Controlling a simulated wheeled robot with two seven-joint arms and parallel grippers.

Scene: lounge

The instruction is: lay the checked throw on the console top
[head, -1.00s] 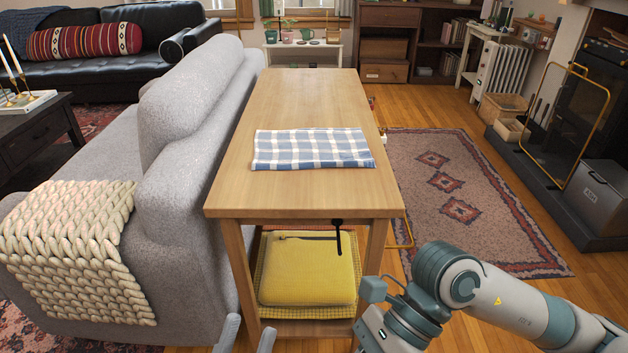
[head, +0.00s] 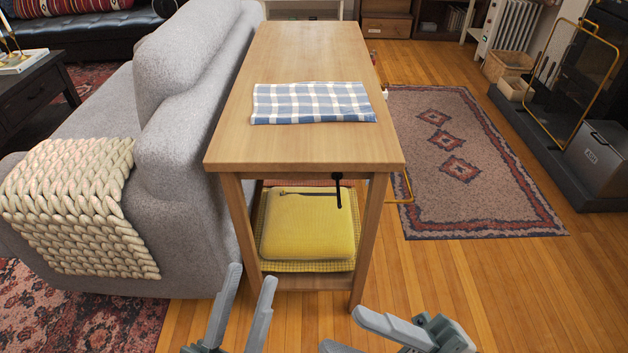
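A folded blue-and-white checked cloth (head: 313,103) lies flat on the wooden console top (head: 290,145), a little nearer its front half. A yellow cushion-like bundle (head: 308,226) rests on the console's lower shelf, on a piece of yellow checked fabric (head: 262,262). My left gripper (head: 253,274) is open and empty, low in front of the console's left front leg. My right gripper (head: 341,329) is open and empty at the bottom edge, in front of the right front leg. Neither gripper touches the cloth or the yellow bundle.
A grey sofa (head: 190,120) with a chunky cream knit blanket (head: 75,205) stands close along the console's left side. A black hook-like piece (head: 337,190) hangs under the front edge. A patterned rug (head: 460,170) and open wooden floor lie to the right.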

